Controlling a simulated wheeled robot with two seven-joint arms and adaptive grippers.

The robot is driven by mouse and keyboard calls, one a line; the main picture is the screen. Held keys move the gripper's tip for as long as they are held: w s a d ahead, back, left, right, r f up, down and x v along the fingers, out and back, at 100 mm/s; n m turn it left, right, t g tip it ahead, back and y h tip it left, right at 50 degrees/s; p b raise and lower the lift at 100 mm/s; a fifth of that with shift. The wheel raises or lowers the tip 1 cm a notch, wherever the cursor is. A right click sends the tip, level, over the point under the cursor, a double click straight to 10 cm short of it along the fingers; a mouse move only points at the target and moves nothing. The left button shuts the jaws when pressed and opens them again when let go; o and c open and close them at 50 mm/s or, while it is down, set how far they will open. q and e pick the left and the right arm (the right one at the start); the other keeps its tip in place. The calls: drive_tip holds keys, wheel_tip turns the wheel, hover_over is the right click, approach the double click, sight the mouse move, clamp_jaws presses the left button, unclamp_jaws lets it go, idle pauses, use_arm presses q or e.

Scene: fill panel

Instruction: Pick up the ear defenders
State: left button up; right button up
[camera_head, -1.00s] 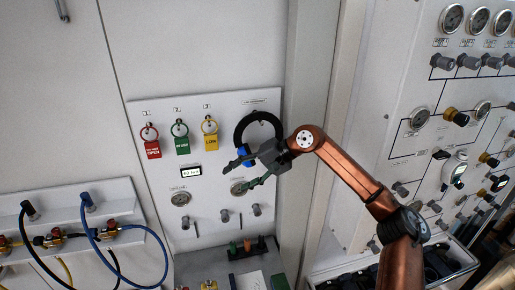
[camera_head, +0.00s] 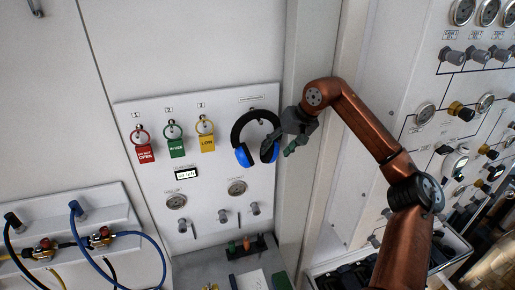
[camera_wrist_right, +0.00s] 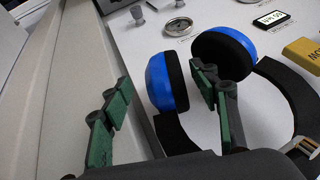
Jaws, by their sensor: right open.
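The ear defenders (camera_head: 242,156), with a black headband and blue cups, hang on the white panel at its upper right. My right gripper (camera_head: 279,151) is open at their right-hand cup, which it partly hides in the head view. In the right wrist view, the nearer blue cup (camera_wrist_right: 163,84) shows between the two green fingers of the gripper (camera_wrist_right: 162,88). One finger overlaps the space between the two cups. The other is on the outer side, with a visible gap. I cannot tell whether either finger touches. My left gripper is out of view.
Red (camera_head: 146,154), green (camera_head: 176,148) and yellow (camera_head: 207,143) tags hang left of the ear defenders. Gauges (camera_head: 237,188) and knobs sit below. A wall post (camera_head: 308,70) stands close on the right. Blue hoses (camera_head: 160,245) loop at lower left.

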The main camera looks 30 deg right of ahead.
drive_tip(key=shift+w+a+f, duration=0.15)
drive_tip(key=shift+w+f, duration=0.45)
drive_tip(key=shift+f, duration=0.05)
drive_tip(key=shift+w+a+f, duration=0.15)
drive_tip(key=shift+w+f, duration=0.45)
drive_tip(key=shift+s+f, duration=0.1)
drive_tip(key=shift+s, duration=0.25)
drive_tip(key=shift+w+a+f, duration=0.1)
drive_tip(key=shift+w, duration=0.15)
drive_tip(key=shift+c, duration=1)
drive_tip(key=c, duration=0.3)
drive_tip(key=shift+s, duration=0.15)
drive_tip(key=c, duration=0.7)
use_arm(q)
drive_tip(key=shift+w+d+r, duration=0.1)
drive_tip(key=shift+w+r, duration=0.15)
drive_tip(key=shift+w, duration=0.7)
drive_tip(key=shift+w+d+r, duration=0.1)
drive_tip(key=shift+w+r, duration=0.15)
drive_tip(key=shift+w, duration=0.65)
use_arm(e)
drive_tip(key=c, duration=0.3)
